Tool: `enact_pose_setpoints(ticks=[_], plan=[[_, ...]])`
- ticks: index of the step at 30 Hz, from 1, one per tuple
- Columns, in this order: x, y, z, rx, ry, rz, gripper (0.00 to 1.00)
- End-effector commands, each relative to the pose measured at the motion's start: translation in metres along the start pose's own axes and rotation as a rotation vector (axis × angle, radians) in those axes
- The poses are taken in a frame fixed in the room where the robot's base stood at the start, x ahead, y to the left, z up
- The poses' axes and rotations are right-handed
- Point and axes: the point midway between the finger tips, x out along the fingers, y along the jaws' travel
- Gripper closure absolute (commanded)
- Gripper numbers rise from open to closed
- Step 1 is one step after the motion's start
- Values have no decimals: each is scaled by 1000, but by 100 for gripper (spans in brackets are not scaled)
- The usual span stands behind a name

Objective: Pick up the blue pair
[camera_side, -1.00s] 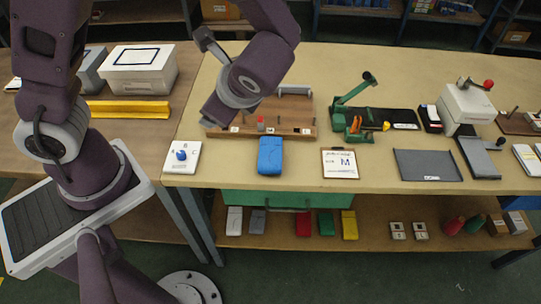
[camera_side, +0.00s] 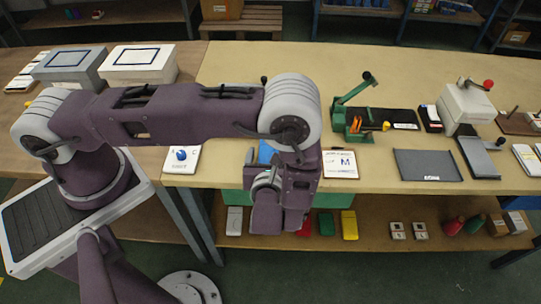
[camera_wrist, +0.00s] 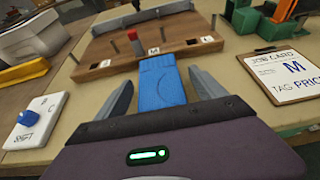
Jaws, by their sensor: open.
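The blue pair (camera_wrist: 162,84) is a flat blue bundle on the near edge of the table, in front of the wooden board. In the side view only a bit of the blue pair (camera_side: 265,152) shows, and my arm hides the rest. My gripper (camera_wrist: 160,77) is open, with one finger on each side of the blue pair in the wrist view. Nothing is held. I cannot tell the height of the fingers above the table. In the side view my gripper (camera_side: 265,178) is mostly hidden by the wrist.
A wooden board (camera_wrist: 152,48) with pegs lies just beyond. A job card clipboard (camera_wrist: 285,75) marked M lies to the right. A white card with a blue knob (camera_wrist: 35,120) lies to the left. A green tool (camera_side: 355,115) and a grey tray (camera_side: 427,165) stand further right.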

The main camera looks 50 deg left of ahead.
Motion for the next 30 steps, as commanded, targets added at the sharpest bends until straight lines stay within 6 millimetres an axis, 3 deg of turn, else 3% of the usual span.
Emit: enact_pose_setpoints(ticks=[4,14,23,30], plan=[[0,0,0,-1,0,0,20],[0,0,0,-1,0,1,85],[-3,-1,6,-3,0,0,87],[-23,-1,54,-5,0,-1,87]])
